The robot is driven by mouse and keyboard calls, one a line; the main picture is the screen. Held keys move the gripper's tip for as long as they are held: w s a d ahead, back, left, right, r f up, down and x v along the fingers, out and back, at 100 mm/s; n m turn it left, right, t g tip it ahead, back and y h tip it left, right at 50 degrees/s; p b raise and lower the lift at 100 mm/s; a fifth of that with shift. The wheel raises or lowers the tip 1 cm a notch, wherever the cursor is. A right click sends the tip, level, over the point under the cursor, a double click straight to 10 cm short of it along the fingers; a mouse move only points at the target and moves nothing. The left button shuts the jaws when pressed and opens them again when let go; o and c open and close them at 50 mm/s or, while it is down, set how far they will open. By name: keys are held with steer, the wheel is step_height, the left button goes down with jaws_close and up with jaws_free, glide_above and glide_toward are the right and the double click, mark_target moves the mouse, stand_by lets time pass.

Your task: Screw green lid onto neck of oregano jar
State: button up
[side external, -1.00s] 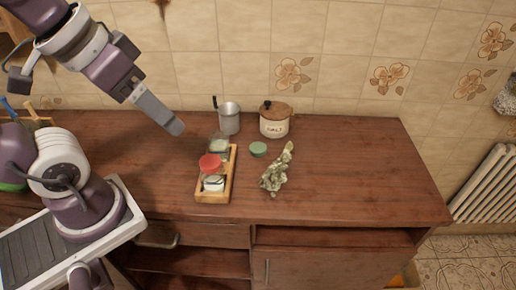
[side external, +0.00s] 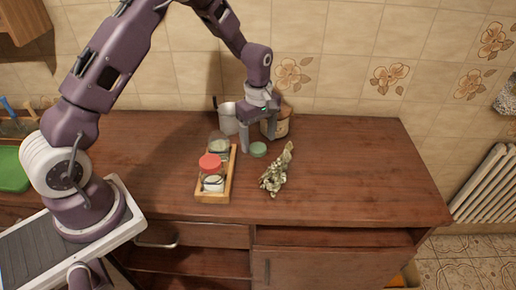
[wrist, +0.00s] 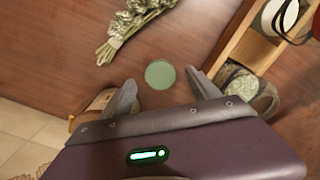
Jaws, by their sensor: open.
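The green lid (side external: 258,149) lies flat on the wooden counter, right of the jar tray. In the wrist view the lid (wrist: 160,74) sits just ahead of and between the fingertips, with bare counter around it. My gripper (side external: 258,140) is open, points down and is above or close around the lid; the wrist view shows its spread fingers (wrist: 160,90) with nothing held. A lidless glass jar with green contents (side external: 219,146), probably the oregano, stands at the back of the tray. Its open top also shows in the wrist view (wrist: 240,84).
A wooden tray (side external: 231,180) holds that jar and a red-lidded jar (side external: 210,163). A bundle of dried herbs (side external: 276,172) lies right of the tray. A salt pot (side external: 284,126) stands behind my gripper, partly hidden. The right side of the counter is clear.

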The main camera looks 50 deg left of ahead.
mark_target(258, 148)
step_height(258, 148, down, 2)
steer(key=shift+f, duration=0.2)
steer(key=c, duration=1.4)
steer(key=shift+r, duration=0.15)
step_height(258, 148, up, 9)
steer(key=s+a+r, duration=0.4)
steer(key=s+r, duration=0.4)
steer(key=s, duration=0.2)
steer(key=shift+s+m, duration=0.2)
steer(key=shift+m, duration=0.2)
steer(key=shift+a, duration=0.1)
